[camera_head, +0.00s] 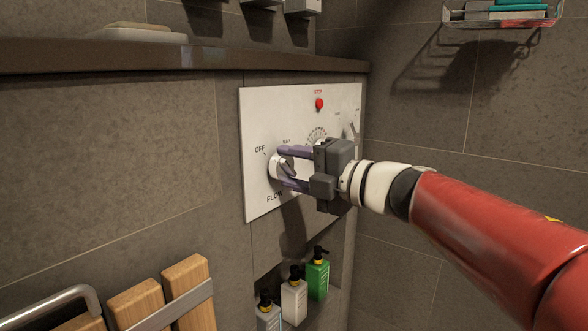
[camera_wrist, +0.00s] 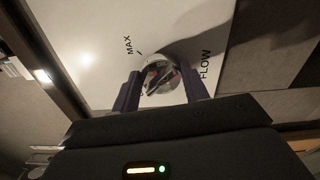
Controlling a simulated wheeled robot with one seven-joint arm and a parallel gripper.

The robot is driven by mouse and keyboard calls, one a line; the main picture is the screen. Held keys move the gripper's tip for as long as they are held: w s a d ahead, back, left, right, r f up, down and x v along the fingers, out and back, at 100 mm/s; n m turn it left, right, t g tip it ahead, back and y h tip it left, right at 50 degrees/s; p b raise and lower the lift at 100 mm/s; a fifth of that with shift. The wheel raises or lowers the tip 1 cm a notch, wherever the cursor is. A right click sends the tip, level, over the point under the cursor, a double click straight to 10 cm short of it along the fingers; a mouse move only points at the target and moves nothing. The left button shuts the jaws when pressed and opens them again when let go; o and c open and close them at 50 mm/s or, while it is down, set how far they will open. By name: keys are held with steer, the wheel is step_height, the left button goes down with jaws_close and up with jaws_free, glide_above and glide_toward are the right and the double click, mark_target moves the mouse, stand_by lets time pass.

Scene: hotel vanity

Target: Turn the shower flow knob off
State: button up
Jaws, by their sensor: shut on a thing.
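The flow knob (camera_head: 275,168) is a round white knob on the left of a white control panel (camera_head: 258,112), above the word FLOW. OFF is printed at its upper left and a partly legible label at its upper right. My gripper (camera_head: 284,169) reaches in from the right, its two purple fingers shut on the knob, one above and one below. In the wrist view the knob (camera_wrist: 160,73) sits between the fingertips of my gripper (camera_wrist: 161,86), with MAX and FLOW beside it. The knob's exact pointing direction is hard to tell.
A red button (camera_head: 319,104) and a dial lie higher on the panel, the dial partly behind my gripper. A ledge (camera_head: 170,57) runs above. Several pump bottles, one green (camera_head: 317,279), stand in a niche below. A wire rack (camera_head: 502,16) hangs upper right. Wooden slats (camera_head: 187,290) are lower left.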

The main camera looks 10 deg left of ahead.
steer(key=shift+w+d+r+n, duration=0.1)
steer(key=shift+r+n, duration=0.2)
steer(key=shift+r, duration=0.05)
stand_by(0.3)
steer(key=o, duration=0.9)
steer(key=shift+o, duration=0.4)
steer(key=shift+f, duration=0.15)
steer(key=v, duration=0.7)
steer(key=shift+s+d, duration=0.2)
steer(key=shift+d, duration=0.15)
